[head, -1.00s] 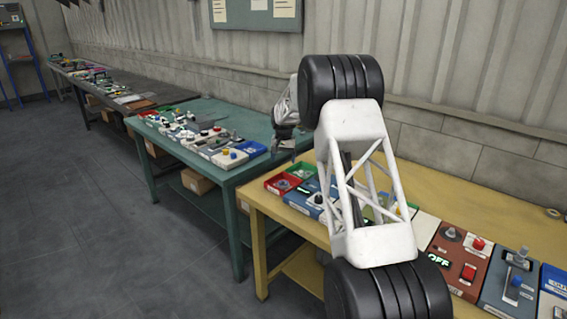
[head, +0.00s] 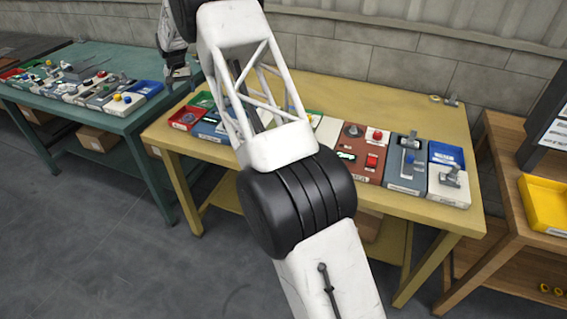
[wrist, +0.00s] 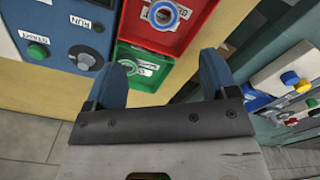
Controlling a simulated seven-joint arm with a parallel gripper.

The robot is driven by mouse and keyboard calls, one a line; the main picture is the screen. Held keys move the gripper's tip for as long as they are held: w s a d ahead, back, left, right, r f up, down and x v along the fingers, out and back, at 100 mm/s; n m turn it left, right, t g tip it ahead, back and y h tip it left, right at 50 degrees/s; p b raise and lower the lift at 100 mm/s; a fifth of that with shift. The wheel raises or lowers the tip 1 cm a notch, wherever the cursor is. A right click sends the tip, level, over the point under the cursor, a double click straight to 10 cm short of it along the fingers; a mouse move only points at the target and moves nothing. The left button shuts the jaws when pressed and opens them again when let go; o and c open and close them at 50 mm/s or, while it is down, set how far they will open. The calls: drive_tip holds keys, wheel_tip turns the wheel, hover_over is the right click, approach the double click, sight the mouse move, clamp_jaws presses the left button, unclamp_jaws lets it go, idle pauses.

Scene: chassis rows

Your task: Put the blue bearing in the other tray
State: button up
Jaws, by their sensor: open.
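The red tray also shows at the yellow bench's left end in the head view (head: 179,124). A green tray (head: 199,98) stands directly behind it. My gripper (head: 178,76) is above the trays' end of the bench. Its blue fingers (wrist: 162,82) are apart, with nothing held between them.
A blue panel with RUN and START labels (wrist: 85,50) adjoins the trays. More panels and a blue tray (head: 447,151) stand farther right on the yellow bench (head: 340,98). A teal bench (head: 90,62) with parts is left. My arm hides the bench's middle.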

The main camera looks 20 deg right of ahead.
drive_tip(key=s+d+r, duration=0.3)
drive_tip(key=s+r, duration=0.5)
drive_tip(key=s, duration=0.4)
drive_tip(key=s+d+r+n+t, duration=0.1)
drive_tip(key=s+d+r, duration=0.2)
drive_tip(key=s+r, duration=0.75)
drive_tip(key=s+d+r, duration=0.3)
drive_tip(key=s+r, duration=0.2)
drive_tip(key=s, duration=0.9)
drive_tip(key=s+d+f, duration=0.1)
drive_tip(key=s+f, duration=0.1)
drive_tip(key=s, duration=1.1)
drive_tip(key=s+d+f+t, duration=0.1)
drive_tip(key=s+f, duration=0.1)
drive_tip(key=s, duration=1.1)
drive_tip(key=s+d+f+n, duration=0.1)
drive_tip(key=s+f, duration=0.1)
drive_tip(key=s, duration=1.1)
drive_tip(key=shift+s+d+f+t, duration=0.2)
drive_tip(key=shift+d+t, duration=0.1)
drive_tip(key=shift+d, duration=0.1)
